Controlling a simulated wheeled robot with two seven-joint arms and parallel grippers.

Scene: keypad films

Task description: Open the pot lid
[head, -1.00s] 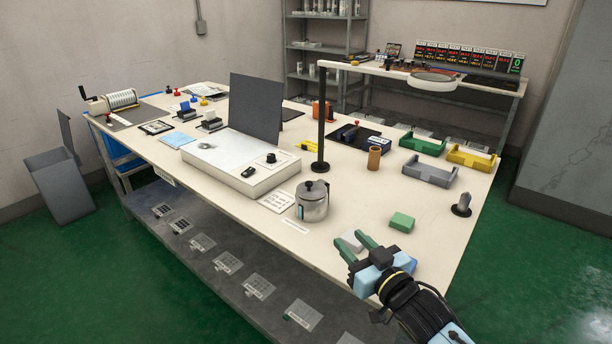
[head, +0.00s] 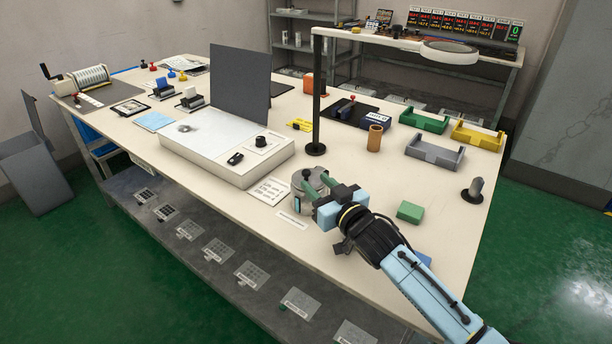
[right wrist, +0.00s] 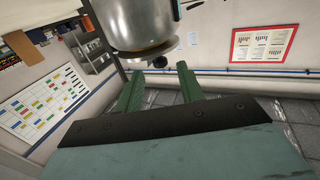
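The pot (head: 297,198) is a small steel vessel standing on the table, partly hidden behind my right gripper. Its lid is on, with a black knob (head: 307,174) on top. My right gripper (head: 315,181) is open, its green fingers reaching toward the knob from the front right. In the right wrist view the pot (right wrist: 143,20) is inverted at the top. The dark knob (right wrist: 160,62) shows there between the two spread fingertips, with room on either side; I cannot tell whether they touch it. My left gripper is not in view.
A lamp post (head: 317,100) stands just behind the pot. A white box (head: 215,155) with a dark upright panel is to its left. A green block (head: 410,211) lies to the right, near my right arm. A brown cup (head: 375,138) and several trays are farther back.

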